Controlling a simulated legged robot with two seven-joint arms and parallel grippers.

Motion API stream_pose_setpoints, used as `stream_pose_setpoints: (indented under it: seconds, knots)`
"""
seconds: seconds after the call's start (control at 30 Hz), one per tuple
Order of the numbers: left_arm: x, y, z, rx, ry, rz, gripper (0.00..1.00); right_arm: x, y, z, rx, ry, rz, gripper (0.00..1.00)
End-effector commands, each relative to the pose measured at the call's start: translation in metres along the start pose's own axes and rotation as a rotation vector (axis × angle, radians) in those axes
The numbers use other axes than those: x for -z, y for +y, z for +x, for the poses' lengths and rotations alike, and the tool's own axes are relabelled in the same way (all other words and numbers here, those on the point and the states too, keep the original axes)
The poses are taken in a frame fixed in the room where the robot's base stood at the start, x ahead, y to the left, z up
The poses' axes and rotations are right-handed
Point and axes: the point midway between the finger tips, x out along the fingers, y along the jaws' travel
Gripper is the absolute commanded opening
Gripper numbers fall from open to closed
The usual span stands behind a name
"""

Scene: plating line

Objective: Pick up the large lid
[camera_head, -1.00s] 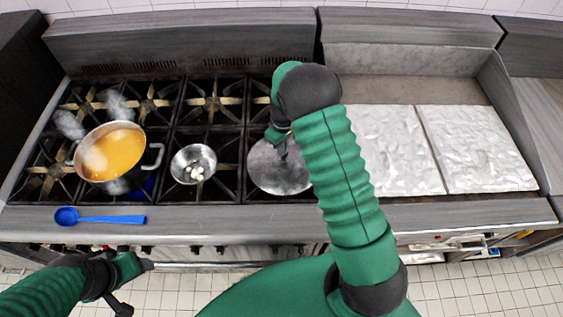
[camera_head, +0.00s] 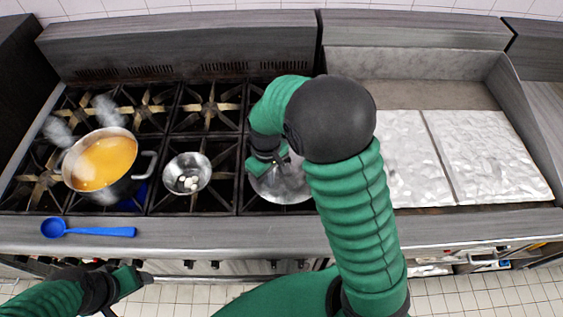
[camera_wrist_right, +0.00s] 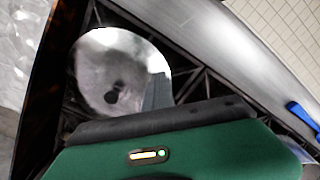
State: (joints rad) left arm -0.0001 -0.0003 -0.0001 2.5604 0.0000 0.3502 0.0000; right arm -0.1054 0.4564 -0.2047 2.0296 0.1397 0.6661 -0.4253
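The large lid (camera_head: 290,186) is a round, shiny metal disc on the right-hand burners of the stove. In the right wrist view the lid (camera_wrist_right: 105,58) shows most of its face and a small dark knob (camera_wrist_right: 112,96). My right gripper (camera_head: 268,166) is over the lid's left and upper part, close to it. My wrist and forearm hide part of the lid, and I cannot tell whether the fingers touch the knob. My left gripper (camera_head: 132,283) is low at the left, in front of the stove and away from the lid; its opening is unclear.
A steaming pot of orange soup (camera_head: 83,185) stands at the left, and a small metal bowl (camera_head: 178,187) with white pieces is left of the lid. A blue ladle (camera_head: 95,231) lies on the front ledge. Silvery panels (camera_head: 490,165) cover the right side.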

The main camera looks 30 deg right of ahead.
Motion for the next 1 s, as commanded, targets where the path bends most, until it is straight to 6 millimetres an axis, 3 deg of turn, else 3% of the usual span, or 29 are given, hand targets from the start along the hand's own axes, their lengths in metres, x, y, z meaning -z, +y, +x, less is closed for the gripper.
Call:
stream_pose_setpoints:
  seconds: [0.2, 0.57, 1.0]
  knots:
    - [-0.002, 0.0, 0.01, 0.0, 0.0, 0.0, 0.68, -0.017, -0.036, -0.002, 0.005, -0.001, -0.001, 0.0]
    - [-0.002, 0.0, 0.01, 0.0, 0.0, 0.0, 0.68, -0.021, -0.044, -0.004, 0.004, -0.001, 0.001, 0.0]
    - [-0.002, 0.0, 0.01, 0.0, 0.0, 0.0, 0.68, -0.021, -0.044, -0.004, 0.004, -0.001, 0.001, 0.56]
